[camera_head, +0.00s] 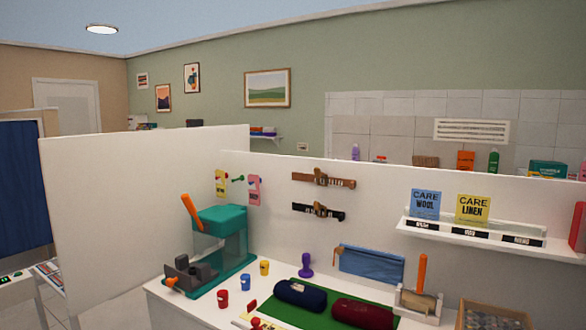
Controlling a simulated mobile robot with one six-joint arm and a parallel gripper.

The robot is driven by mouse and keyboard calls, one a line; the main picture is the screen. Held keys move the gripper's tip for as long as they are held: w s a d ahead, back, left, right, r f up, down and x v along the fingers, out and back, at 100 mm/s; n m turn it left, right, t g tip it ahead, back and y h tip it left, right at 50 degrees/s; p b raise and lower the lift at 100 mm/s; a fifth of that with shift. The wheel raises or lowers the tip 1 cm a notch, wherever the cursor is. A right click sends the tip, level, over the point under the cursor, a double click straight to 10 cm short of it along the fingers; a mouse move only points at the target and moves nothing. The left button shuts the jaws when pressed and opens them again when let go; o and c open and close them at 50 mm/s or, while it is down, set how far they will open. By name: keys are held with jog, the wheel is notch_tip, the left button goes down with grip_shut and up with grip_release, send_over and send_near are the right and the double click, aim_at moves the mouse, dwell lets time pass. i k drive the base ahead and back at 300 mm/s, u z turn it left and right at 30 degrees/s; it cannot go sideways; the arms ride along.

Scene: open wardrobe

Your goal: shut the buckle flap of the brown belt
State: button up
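The brown belt (342,183) is mounted level on the upper part of the white back panel. Its buckle (322,178) is near the middle of the strap, with pale markings on the strap. The buckle is too small here to tell whether its flap is open or shut. A black belt (334,215) with a brownish buckle (320,210) is mounted just below it. My gripper is not in view, and nothing covers the brown belt.
Below stands a white counter with a teal machine (222,222) with an orange handle, small cups (245,282), a purple stamp (306,268) and dark rolls on a green mat (285,316). A shelf (470,236) juts out at right.

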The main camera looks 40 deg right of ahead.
aim_at(317, 171)
jog(key=u, duration=0.45)
jog(key=i, duration=0.9)
jog(key=u, duration=0.2)
